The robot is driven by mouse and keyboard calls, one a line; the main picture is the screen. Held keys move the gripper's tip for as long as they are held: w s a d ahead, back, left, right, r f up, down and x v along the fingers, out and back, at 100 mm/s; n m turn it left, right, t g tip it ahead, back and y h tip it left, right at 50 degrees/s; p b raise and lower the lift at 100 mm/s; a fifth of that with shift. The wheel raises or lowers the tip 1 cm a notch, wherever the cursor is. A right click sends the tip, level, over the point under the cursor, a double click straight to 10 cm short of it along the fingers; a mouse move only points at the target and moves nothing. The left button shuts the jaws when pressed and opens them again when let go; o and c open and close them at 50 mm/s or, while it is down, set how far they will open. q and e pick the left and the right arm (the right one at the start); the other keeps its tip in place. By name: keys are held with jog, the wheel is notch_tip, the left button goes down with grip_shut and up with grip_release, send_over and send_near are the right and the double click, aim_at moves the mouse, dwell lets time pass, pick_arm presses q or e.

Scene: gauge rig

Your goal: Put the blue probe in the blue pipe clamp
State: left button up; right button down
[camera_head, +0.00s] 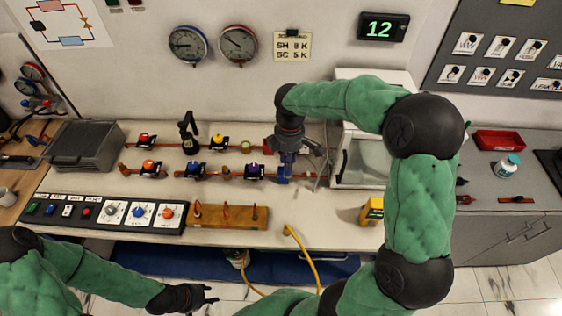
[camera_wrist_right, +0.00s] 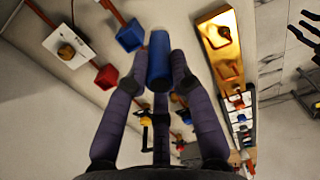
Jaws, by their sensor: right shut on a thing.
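My right gripper (camera_head: 285,158) points down over the rear bench. It is shut on the blue probe (camera_head: 283,176), a blue cylinder that also shows between the fingers in the right wrist view (camera_wrist_right: 158,60). In the right wrist view a small blue block (camera_wrist_right: 130,37) on a copper pipe lies apart from the probe's tip, to its left. It may be the blue pipe clamp; I cannot tell for sure. In the head view the arm and gripper hide part of that area. My left gripper (camera_head: 208,293) is empty in front of the bench, its fingers apart.
Copper pipes with several coloured valve knobs (camera_head: 194,169) run left of my right gripper. A wooden rack (camera_head: 228,216) stands at the bench front, beside a control panel (camera_head: 108,213). A white glass-fronted cabinet (camera_head: 362,163) is close on the right. A yellow device (camera_head: 371,211) stands at the front right.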

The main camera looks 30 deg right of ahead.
jog(key=shift+w+d+f+b, duration=0.25)
jog(key=shift+w+d+f, duration=0.25)
jog(key=shift+w+f, duration=1.05)
jog(key=shift+w+d+f+b, duration=0.2)
jog(key=shift+w+d+f, duration=0.25)
jog(key=shift+w+f, duration=1.1)
jog(key=shift+w+d+f+b, duration=0.25)
jog(key=shift+w+d+f, duration=0.45)
jog(key=shift+f, duration=1.45)
jog(key=shift+w+a+f, duration=0.1)
jog(key=shift+w+a, duration=0.05)
jog(key=shift+a, duration=0.1)
jog(key=c, duration=1.4)
grip_release()
jog(key=shift+f, duration=0.1)
jog(key=o, duration=0.3)
jog(key=shift+o, duration=0.2)
notch_tip(320, 180, up, 12)
jog(key=p, duration=0.1)
jog(key=shift+r+p, duration=0.25)
jog(key=shift+p, duration=0.05)
